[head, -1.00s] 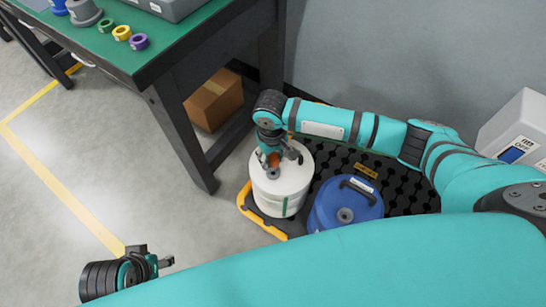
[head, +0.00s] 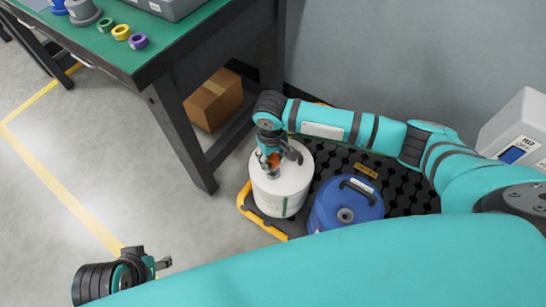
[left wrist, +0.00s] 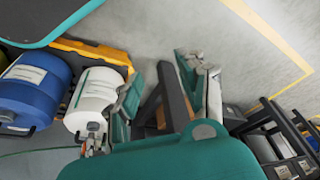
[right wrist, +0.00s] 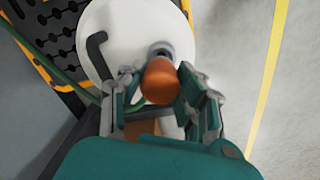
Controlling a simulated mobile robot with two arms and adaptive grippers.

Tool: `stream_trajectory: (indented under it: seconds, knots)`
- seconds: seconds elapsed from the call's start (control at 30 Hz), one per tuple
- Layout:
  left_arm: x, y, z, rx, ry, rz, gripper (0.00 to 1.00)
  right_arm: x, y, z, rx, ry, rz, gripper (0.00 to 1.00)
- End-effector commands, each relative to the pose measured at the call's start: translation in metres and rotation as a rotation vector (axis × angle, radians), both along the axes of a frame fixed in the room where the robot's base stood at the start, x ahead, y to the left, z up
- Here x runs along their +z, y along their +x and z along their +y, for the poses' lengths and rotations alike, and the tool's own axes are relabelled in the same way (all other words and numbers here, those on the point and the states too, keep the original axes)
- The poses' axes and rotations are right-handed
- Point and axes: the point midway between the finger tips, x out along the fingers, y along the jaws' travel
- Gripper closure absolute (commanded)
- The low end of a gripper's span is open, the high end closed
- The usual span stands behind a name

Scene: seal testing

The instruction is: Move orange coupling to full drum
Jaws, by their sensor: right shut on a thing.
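The orange coupling (right wrist: 160,82) is between the fingers of my right gripper (right wrist: 163,90), which is shut on it. In the right wrist view it lies right by a grey fitting (right wrist: 160,48) on the white drum (right wrist: 118,28); I cannot tell if they touch. In the head view my right gripper (head: 273,167) points down over the white drum's top (head: 283,192), partly hiding the coupling (head: 274,160). My left gripper (head: 160,264) is low at the left, far from the drums. Its fingers stand apart and empty in the left wrist view (left wrist: 168,82).
A blue drum (head: 345,208) stands right of the white one on a black pallet (head: 405,195) with a yellow edge. A dark bench (head: 180,60) with several coloured rings stands at upper left, a carton (head: 213,100) beneath it. The floor at left is clear.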

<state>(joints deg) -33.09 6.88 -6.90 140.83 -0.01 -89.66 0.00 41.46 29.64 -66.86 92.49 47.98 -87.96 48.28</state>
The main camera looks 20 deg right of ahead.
Motion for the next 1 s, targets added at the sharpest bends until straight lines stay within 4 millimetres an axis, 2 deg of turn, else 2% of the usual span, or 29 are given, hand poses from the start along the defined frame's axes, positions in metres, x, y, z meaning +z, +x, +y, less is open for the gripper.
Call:
stream_trajectory:
  seconds: [1.0]
  knots:
    - [-0.017,0.011,-0.002,0.000,-0.003,0.002,0.60,0.000,0.000,0.000,0.000,0.000,0.000,1.00]
